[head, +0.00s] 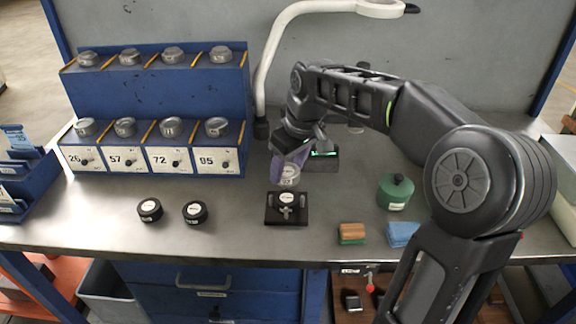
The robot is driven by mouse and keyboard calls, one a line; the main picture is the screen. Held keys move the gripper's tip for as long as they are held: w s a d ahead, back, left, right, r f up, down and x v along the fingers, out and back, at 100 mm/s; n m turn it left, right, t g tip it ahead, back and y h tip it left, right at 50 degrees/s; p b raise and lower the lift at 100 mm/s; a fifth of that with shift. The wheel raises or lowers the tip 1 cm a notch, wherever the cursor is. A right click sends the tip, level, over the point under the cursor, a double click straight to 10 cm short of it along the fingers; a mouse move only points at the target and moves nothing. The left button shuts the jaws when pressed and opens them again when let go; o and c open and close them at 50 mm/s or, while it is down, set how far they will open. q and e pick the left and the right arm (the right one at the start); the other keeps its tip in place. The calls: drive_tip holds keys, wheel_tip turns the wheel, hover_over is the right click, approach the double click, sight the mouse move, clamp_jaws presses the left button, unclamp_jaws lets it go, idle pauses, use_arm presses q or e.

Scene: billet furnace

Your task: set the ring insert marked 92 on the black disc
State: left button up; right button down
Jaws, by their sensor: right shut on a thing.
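My right gripper (288,167) reaches in from the right and points down, with purple fingers. It is shut on a grey metal ring insert (289,177) with a pale label whose number is too small to read surely. The insert is just behind and above a dark square stand (273,220). A black disc (287,201) with a light label sits on this stand, with a small metal part at its front. I cannot tell whether the insert touches anything below. Two more black discs, left (150,210) and right (195,213), lie on the bench. My left gripper is not in view.
A dark device with a green display (322,160) stands behind the gripper. A green canister (396,192), a brown-green block (351,233) and a blue block (402,234) lie right.

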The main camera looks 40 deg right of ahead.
sight(292, 174)
drive_tip(key=shift+f+b, duration=1.9)
drive_tip(key=shift+f, duration=0.7)
drive_tip(key=shift+f+b, duration=0.4)
drive_tip(key=shift+f, duration=0.2)
drive_tip(key=c, duration=0.8)
unclamp_jaws()
drive_tip(key=shift+p+v, duration=3.15)
drive_tip(key=shift+v, duration=1.4)
drive_tip(key=shift+p+v, duration=0.65)
drive_tip(key=shift+v, duration=0.35)
drive_tip(key=shift+s, duration=0.1)
